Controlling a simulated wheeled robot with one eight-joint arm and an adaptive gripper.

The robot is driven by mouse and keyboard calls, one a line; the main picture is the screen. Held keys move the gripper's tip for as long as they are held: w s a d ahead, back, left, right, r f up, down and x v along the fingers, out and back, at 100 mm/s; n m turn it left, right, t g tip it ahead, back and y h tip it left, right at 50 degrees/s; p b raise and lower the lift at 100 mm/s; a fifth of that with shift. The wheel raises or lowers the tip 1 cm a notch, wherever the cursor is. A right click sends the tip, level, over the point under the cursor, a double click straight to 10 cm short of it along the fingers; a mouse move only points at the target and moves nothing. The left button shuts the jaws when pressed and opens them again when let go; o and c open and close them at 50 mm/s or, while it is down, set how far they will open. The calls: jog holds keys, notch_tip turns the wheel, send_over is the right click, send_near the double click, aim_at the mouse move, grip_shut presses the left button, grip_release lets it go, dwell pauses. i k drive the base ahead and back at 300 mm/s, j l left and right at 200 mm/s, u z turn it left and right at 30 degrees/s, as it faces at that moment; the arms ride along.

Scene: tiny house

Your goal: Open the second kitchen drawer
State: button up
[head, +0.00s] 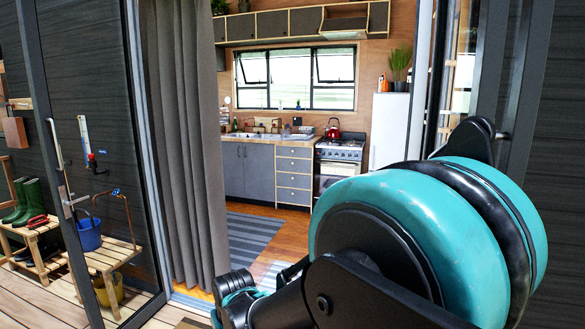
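The kitchen drawers stand as a grey stack with pale wooden edges, seen far off through the open doorway in the head view. The second drawer from the top (293,165) looks shut, flush with the fronts above and below it. The stack sits between a grey cupboard (246,170) and the stove (338,165). My arm fills the lower right of the view, well in front of the kitchen. Its far part runs down to the bottom edge, and I cannot make out any gripper fingers.
A glass door (100,250) with a handle and a grey curtain (185,150) border the doorway on the left. A dark frame borders it on the right. A striped rug (255,243) lies on the wooden floor inside. A wooden bench (112,256) with buckets shows at left.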

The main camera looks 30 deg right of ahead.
aim_at(288, 165)
jog(key=z, duration=0.75)
jog(key=i+l+z, duration=0.15)
jog(key=i+z, duration=0.5)
jog(key=i, duration=2.7)
jog(key=i+l, duration=0.1)
jog(key=i, duration=2.45)
jog(key=i+u, duration=0.1)
jog(key=u, duration=0.4)
jog(key=i+u, duration=0.1)
jog(key=u, duration=0.85)
jog(key=i+l+u, duration=0.1)
jog(key=u, duration=0.4)
jog(key=i, duration=0.05)
